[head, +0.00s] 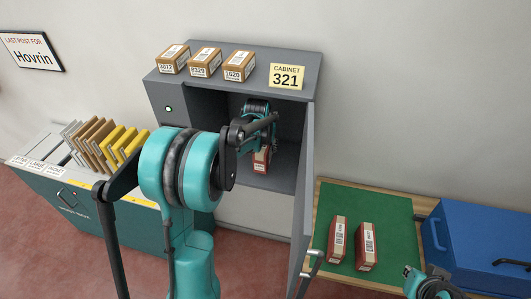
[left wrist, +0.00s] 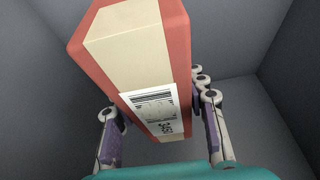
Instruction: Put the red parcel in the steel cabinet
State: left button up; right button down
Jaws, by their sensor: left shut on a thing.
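A red parcel (head: 262,160) with a cream band and a barcode label is inside the open steel cabinet (head: 233,57). My left gripper (head: 260,143) reaches into the cabinet and is shut on this parcel. In the left wrist view the red parcel (left wrist: 140,60) stands between the two fingers of my left gripper (left wrist: 160,135), with grey cabinet walls around it. Whether the parcel touches the cabinet floor is hidden. My right gripper (head: 435,285) shows only partly at the bottom right, and its fingers cannot be made out.
The cabinet door (head: 305,195) stands open on the right. Two more red parcels (head: 338,238) lie on a green mat (head: 385,205), beside a blue box (head: 480,245). Three small brown boxes (head: 205,62) sit on the cabinet. A teal bin (head: 60,205) with envelopes stands left.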

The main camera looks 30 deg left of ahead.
aim_at(261, 160)
pick_arm(q)
notch_tip(261, 160, down, 4)
jog(key=shift+r, duration=0.35)
jog(key=shift+s+b, duration=0.1)
jog(key=shift+b, duration=0.25)
jog(key=o, duration=1.4)
jog(key=shift+f, duration=0.2)
jog(key=shift+r, duration=0.5)
jog(key=v, duration=0.2)
jog(key=p+v, duration=0.1)
jog(key=v, duration=0.2)
jog(key=shift+s+f, duration=0.1)
jog(key=shift+s, duration=0.3)
jog(key=s+d, duration=0.1)
jog(key=s, duration=0.6)
jog(key=s+d, duration=0.1)
jog(key=s, duration=0.2)
jog(key=shift+s+d+f+p, duration=0.2)
jog(key=shift+s+d+p, duration=0.15)
jog(key=shift+s+p, duration=0.05)
